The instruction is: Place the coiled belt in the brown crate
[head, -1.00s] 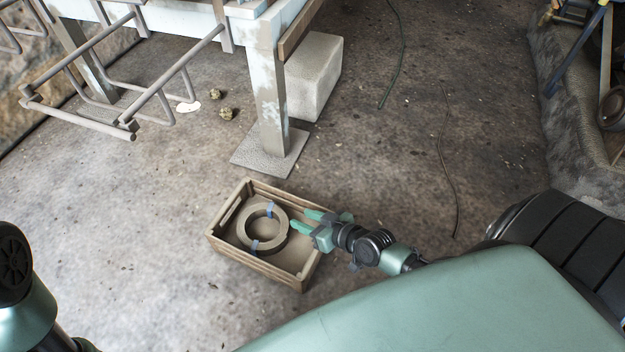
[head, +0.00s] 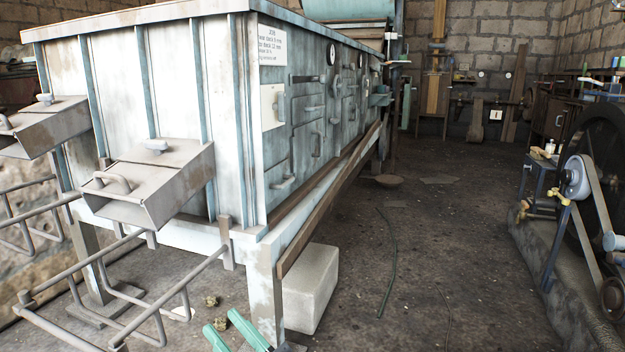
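My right gripper (head: 222,320) shows at the bottom edge, left of centre. Only its two green fingers are in view, pointing up and set apart, with nothing visible between them. It shows in front of the foot of the near leg of the pale metal cabinet. The brown crate and the coiled belt are below the view now; a second ago the belt lay flat inside the crate. My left gripper is not in view.
The weathered cabinet (head: 185,90) on legs fills the left, with metal rails (head: 140,300) jutting low from it. A pale block (head: 310,288) stands beneath. An engine with a large dark wheel (head: 595,160) stands on a plinth at right. The middle floor is mostly clear.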

